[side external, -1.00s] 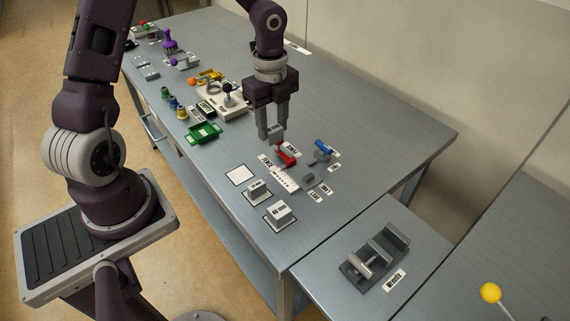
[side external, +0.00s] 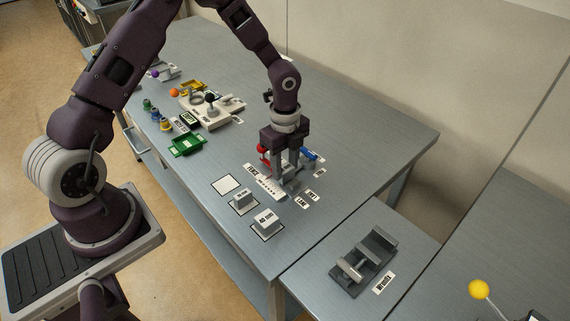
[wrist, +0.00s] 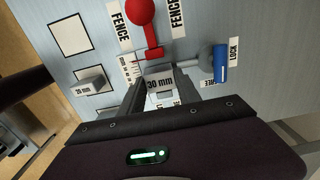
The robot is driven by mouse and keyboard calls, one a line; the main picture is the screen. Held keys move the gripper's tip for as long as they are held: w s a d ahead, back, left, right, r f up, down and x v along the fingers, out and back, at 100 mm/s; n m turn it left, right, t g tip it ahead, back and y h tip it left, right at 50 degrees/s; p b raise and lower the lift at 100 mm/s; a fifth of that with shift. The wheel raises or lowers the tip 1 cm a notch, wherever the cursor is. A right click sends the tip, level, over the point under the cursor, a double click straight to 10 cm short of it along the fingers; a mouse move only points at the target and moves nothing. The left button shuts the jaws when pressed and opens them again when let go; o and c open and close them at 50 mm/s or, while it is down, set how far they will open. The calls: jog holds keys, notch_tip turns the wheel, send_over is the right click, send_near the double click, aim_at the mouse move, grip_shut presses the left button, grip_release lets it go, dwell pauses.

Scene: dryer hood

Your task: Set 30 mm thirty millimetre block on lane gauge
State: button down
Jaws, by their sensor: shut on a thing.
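My gripper (side external: 285,180) is shut on the grey 30 mm block (wrist: 160,84), whose label faces the wrist camera. In the side external view the fingers point down at the lane gauge and mostly hide the block. The gauge has a white scale strip (side external: 271,188), a red fence with a ball knob (wrist: 140,12) and a blue lock lever (wrist: 220,64). In the wrist view the block is just below the red fence and left of the blue lever. I cannot tell whether the block touches the gauge.
An empty white pad (side external: 226,184) lies left of the gauge. Two grey blocks, a smaller one (side external: 242,199) and a larger one (side external: 266,221), sit on pads nearby. A grey vise (side external: 362,262) stands on the side table. A green tray (side external: 187,145) is farther back.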

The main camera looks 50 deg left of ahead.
aim_at(285, 168)
jog(key=c, duration=0.9)
grip_release()
jog(key=shift+f, duration=0.15)
jog(key=shift+o, duration=0.2)
notch_tip(285, 168, up, 12)
jog(key=r, duration=0.1)
jog(key=s+r+n+t+y, duration=0.2)
jog(key=s+r+n, duration=0.6)
jog(key=s+r, duration=0.3)
jog(key=s+d+r+n+t+h, duration=0.1)
jog(key=s+r+n, duration=0.1)
jog(key=s+n, duration=0.3)
jog(key=s+d+r+n+t+h, duration=0.1)
jog(key=s+d+r+n+t, duration=0.1)
jog(key=s+n, duration=0.3)
jog(key=s, duration=0.4)
jog(key=shift+r+t, duration=0.15)
jog(key=shift+t, duration=0.15)
